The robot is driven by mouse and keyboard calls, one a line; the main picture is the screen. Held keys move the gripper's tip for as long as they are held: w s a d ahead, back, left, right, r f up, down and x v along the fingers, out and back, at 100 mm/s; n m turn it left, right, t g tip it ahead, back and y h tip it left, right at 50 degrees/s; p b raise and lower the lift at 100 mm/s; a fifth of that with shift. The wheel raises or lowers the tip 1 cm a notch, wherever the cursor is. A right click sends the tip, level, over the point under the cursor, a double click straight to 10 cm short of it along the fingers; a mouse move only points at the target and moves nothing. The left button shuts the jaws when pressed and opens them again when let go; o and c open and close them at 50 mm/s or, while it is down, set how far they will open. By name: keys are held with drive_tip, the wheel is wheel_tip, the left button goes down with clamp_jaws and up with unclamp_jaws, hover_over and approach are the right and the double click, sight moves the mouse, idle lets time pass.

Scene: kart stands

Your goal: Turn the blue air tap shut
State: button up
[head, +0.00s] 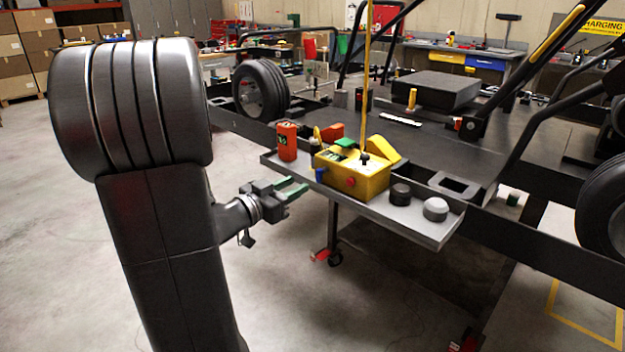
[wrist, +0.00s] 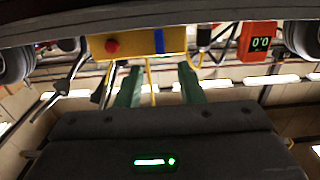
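The blue air tap (head: 320,175) is a small blue piece at the lower left of the yellow box (head: 368,182). In the wrist view the blue tap (wrist: 159,41) is an upright blue bar against the yellow box (wrist: 130,44). My gripper (head: 298,186) is left of the tray, with its green fingers pointing at the box. In the wrist view my gripper (wrist: 160,80) is open, its fingers apart with nothing between them. The tap lies beyond the fingertips, roughly in line with the gap. I see no contact with it.
The box stands on a grey tray (head: 415,222) fixed to the kart stand. An orange gauge (head: 287,141) is left of it; a black knob (head: 400,195) and a grey knob (head: 435,210) are right. A red button (wrist: 112,46) is near the tap. A yellow hose (head: 366,80) rises behind.

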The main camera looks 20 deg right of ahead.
sight(317, 174)
drive_tip(key=b+x, duration=0.1)
drive_tip(key=x, duration=0.6)
drive_tip(key=shift+d, duration=0.1)
clamp_jaws()
